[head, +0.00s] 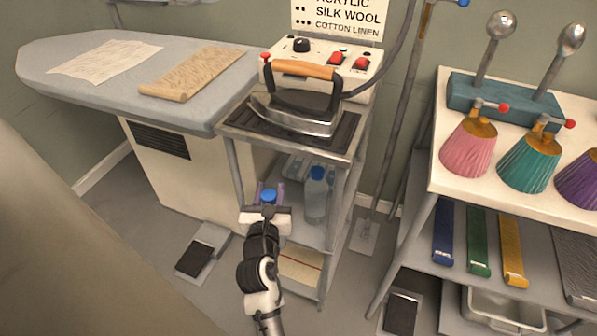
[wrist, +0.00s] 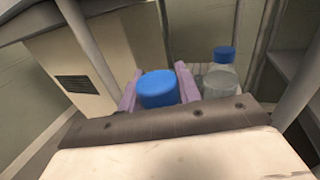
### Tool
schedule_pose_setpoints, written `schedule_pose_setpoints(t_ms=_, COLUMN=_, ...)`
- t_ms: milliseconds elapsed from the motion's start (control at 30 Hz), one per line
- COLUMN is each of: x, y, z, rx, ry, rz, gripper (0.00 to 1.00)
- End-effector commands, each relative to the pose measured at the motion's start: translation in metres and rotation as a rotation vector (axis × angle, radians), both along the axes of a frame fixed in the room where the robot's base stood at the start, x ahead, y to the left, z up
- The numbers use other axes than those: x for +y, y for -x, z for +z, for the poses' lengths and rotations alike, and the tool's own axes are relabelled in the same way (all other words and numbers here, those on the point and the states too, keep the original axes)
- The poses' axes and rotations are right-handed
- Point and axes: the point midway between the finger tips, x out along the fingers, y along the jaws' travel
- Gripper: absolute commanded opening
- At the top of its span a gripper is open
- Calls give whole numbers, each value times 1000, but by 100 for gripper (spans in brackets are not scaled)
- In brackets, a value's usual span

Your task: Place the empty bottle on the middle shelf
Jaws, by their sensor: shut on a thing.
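My gripper (head: 268,192) is shut on a bottle with a blue cap (wrist: 157,90). Its two purple fingers stand on either side of the cap, which also shows in the head view (head: 268,196). The held bottle's body is hidden behind my gripper, so its contents and whether its base touches anything cannot be told. My gripper is at the front left of the cart's middle shelf (head: 310,236). A second clear bottle with a blue cap (head: 316,197) stands upright on that shelf, right of the held one, and shows in the wrist view (wrist: 220,76).
The cart's grey posts (head: 334,230) flank the shelf opening. Above are the cart top and an iron (head: 296,110). A lower shelf holds a flat paper-like item (head: 300,267). An ironing board (head: 90,86) is left; a table with lampshade-like cones (head: 468,148) is right.

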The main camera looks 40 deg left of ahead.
Motion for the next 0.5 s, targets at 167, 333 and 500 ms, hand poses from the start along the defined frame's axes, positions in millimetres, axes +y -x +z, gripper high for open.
schedule_pose_setpoints(t_ms=167, x=21, y=-35, z=3, rx=-4, ry=0, rz=-2, gripper=0)
schedule_pose_setpoints(t_ms=333, x=42, y=-70, z=3, rx=-4, ry=0, rz=-2, gripper=0)
schedule_pose_setpoints(t_ms=500, x=64, y=-105, z=3, rx=-4, ry=0, rz=-2, gripper=0)
